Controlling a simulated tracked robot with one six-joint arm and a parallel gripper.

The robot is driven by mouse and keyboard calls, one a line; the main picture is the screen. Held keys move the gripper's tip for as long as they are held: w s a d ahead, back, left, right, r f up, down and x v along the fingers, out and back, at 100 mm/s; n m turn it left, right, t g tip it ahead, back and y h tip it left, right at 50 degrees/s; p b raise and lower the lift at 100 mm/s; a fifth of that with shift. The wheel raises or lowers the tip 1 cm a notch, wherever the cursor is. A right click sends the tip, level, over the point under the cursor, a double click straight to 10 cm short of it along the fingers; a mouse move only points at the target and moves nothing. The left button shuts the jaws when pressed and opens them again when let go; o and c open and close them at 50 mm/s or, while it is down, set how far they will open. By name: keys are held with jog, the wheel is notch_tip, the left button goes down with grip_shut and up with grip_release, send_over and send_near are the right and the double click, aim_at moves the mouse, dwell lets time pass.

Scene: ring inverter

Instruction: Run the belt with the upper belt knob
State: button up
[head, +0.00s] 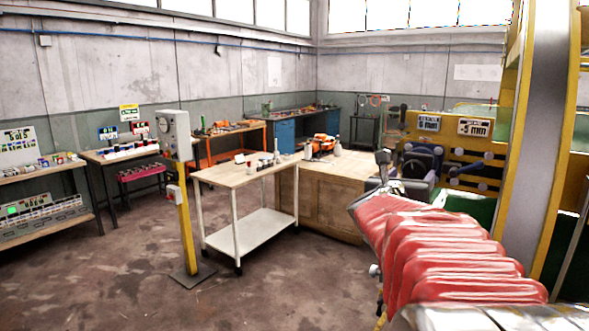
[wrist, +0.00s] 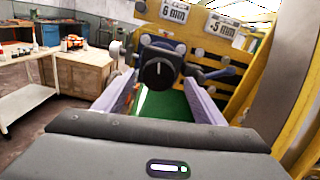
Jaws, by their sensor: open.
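A round black knob (wrist: 157,72) with a short white pointer mark, pointing up, faces me in the wrist view. It sits on a dark housing at the front of the yellow machine (wrist: 215,45). I cannot tell from any label that it is the upper belt knob. My gripper (wrist: 158,84) is open, its two pale fingers left and right of the knob in the picture, with gaps on both sides. Whether the fingertips reach the knob's depth is unclear. In the head view my gripper (head: 387,172) is a small grey shape before the machine (head: 450,150); the knob cannot be made out there.
Signs reading 6 mm (wrist: 173,12) and -5 mm (wrist: 222,26) top the machine. A green surface (wrist: 165,105) lies below the knob. A wooden cabinet (wrist: 84,78) and a white trolley (head: 240,177) stand to the left. A yellow post with a grey box (head: 176,130) stands farther left.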

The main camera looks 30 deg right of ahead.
aim_at(415, 170)
jog(key=shift+x, duration=1.25)
jog(key=c, duration=1.1)
jog(key=shift+a, duration=0.25)
jog(key=shift+s+d, duration=0.1)
